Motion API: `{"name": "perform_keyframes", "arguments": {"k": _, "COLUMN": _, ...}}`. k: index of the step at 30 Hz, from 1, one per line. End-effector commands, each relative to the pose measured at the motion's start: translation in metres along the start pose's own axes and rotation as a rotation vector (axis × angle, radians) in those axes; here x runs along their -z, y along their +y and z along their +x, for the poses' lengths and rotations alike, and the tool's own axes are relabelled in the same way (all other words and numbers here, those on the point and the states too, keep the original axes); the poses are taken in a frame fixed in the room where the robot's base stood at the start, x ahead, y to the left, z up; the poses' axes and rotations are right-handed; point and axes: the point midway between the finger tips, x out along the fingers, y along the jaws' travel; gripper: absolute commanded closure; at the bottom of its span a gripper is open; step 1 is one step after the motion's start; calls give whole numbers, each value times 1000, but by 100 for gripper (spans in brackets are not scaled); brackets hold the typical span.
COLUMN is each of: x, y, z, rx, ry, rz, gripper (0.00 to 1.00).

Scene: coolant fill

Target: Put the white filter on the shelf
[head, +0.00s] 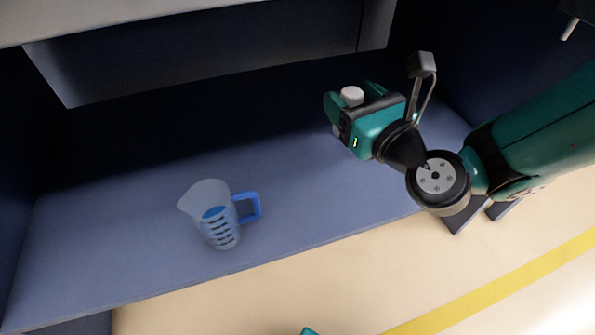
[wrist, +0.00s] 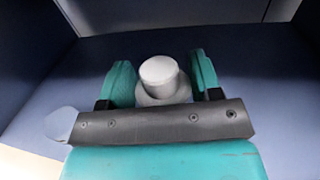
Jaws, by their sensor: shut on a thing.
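My gripper (wrist: 162,84) is shut on the white filter (wrist: 159,76), which sits between its two teal fingers in the wrist view. In the head view the top of the white filter (head: 351,95) shows beyond the gripper body, with most of it hidden. My gripper (head: 345,104) is inside the blue-grey bay, over the right part of the shelf (head: 130,235). I cannot tell whether the filter touches the shelf surface or is above it.
A clear measuring jug (head: 217,228) with a blue handle and blue liquid stands on the shelf, left of my gripper near the front edge. Dark side walls and a back panel (head: 220,50) enclose the bay. The shelf between jug and gripper is clear.

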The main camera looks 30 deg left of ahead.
Motion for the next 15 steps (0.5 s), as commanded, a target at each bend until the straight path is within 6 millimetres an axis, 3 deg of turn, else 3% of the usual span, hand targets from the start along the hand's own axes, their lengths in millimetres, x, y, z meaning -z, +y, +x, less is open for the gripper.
{"name": "perform_keyframes", "arguments": {"k": 15, "x": 110, "y": 3, "z": 1, "rx": -2, "ry": 0, "rz": 0, "gripper": 66}}
